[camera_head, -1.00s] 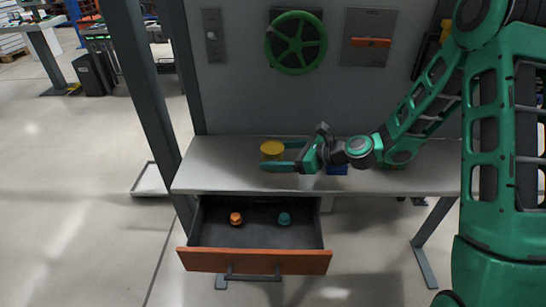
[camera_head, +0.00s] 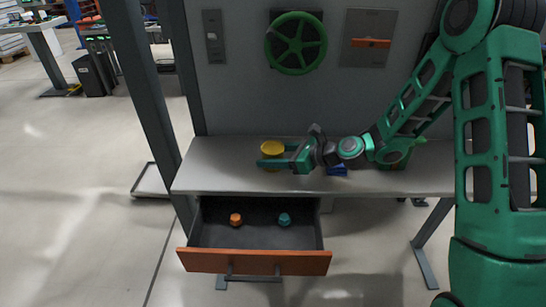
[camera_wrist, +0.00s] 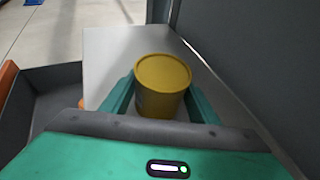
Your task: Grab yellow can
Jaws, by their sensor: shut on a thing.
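The yellow can (camera_head: 272,148) stands upright on the left part of the grey workbench (camera_head: 215,178). My gripper (camera_head: 274,157) reaches it from the right, with its green fingers on either side of the can. In the wrist view the yellow can (camera_wrist: 162,82) sits between the two fingertips of my gripper (camera_wrist: 162,98), and the jaws are shut on it. The can's lower part is partly hidden by my gripper. I cannot tell whether its base touches the bench.
Below the bench an open drawer (camera_head: 255,262) holds an orange object (camera_head: 236,219) and a teal object (camera_head: 284,219). A blue object (camera_head: 337,170) lies beside my wrist. A green handwheel (camera_head: 296,43) and an orange-handled panel (camera_head: 370,42) are on the back wall.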

